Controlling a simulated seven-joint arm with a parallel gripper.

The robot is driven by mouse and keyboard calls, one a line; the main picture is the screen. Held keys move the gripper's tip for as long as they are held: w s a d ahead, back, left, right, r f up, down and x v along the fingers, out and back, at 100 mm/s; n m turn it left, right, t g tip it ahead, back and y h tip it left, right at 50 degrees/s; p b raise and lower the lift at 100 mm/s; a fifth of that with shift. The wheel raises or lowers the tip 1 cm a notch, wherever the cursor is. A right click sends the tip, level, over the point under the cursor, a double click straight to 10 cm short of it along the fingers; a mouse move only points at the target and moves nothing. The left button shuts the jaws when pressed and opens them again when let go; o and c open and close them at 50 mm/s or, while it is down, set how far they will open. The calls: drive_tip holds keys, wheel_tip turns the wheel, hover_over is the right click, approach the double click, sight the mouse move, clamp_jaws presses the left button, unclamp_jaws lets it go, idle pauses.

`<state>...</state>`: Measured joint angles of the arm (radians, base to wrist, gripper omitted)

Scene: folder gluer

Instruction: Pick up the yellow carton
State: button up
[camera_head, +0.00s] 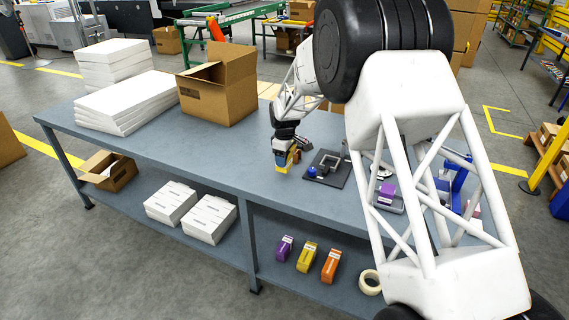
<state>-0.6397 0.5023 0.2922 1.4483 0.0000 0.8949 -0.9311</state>
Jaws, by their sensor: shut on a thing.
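My gripper (286,152) is over the tabletop, left of a dark fixture plate. It is shut on a small yellow carton (281,160), partly hidden by the fingers. The carton is at or just above the table; I cannot tell whether it touches the surface. Another yellow carton (307,257) lies on the lower shelf between a purple carton (284,248) and an orange carton (331,266).
The dark plate (327,168) carries a blue knob. An open cardboard box (218,90) and white sheet stacks (125,103) stand on the table's left. A purple carton (386,193) is seen through my arm's frame. The table's front middle is clear.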

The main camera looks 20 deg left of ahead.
drive_tip(key=s+d+r, duration=0.1)
drive_tip(key=s+d, duration=0.8)
drive_tip(key=s, duration=0.3)
drive_tip(key=shift+s+d, duration=0.15)
drive_tip(key=shift+s, duration=0.2)
idle(0.5)
drive_tip(key=w+d+r, duration=0.1)
drive_tip(key=w+d, duration=0.1)
drive_tip(key=w, duration=1.1)
drive_tip(key=w+d+r, duration=0.1)
drive_tip(key=w+d, duration=0.2)
drive_tip(key=w, duration=1)
drive_tip(key=shift+r, duration=0.1)
drive_tip(key=shift+f, duration=0.2)
drive_tip(key=shift+f, duration=2.75)
